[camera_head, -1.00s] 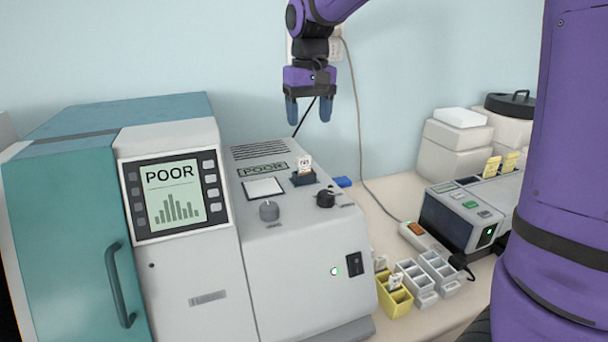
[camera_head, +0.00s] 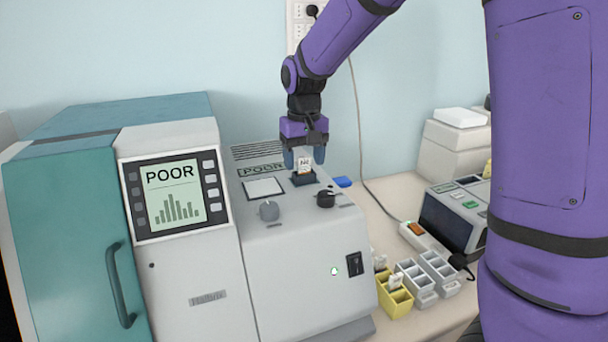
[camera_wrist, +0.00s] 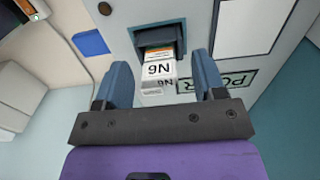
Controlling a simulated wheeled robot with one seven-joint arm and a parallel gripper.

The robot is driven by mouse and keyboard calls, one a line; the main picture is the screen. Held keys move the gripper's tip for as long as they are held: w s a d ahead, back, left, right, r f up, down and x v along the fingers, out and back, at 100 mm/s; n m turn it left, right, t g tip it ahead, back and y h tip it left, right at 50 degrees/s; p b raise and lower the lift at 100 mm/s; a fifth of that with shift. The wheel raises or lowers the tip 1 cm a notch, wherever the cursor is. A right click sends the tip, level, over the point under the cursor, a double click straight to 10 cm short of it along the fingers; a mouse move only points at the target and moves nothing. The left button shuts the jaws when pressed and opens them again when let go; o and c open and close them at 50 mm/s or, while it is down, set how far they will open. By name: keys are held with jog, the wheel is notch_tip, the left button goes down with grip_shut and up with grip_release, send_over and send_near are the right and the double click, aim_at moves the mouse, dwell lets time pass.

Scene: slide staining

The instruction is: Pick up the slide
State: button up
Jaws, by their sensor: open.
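The slide (camera_head: 304,163) stands upright in a dark slot holder on top of the grey machine (camera_head: 300,245). It has a white label. In the wrist view the slide (camera_wrist: 159,69) shows the label "N6" and an orange strip, with its lower end in the dark holder (camera_wrist: 160,36). My gripper (camera_head: 304,158) is above the holder with its blue fingers on either side of the slide. In the wrist view my gripper (camera_wrist: 161,82) is open, and gaps show between the slide and both fingers.
A teal cabinet (camera_head: 70,220) with a "POOR" screen (camera_head: 172,192) is at left. A yellow rack (camera_head: 394,298) and grey racks (camera_head: 415,283) stand at right. A blue object (camera_head: 342,182) lies behind the machine.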

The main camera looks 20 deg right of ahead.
jog(key=shift+f, duration=0.5)
jog(key=c, duration=1.1)
jog(key=shift+r, duration=0.1)
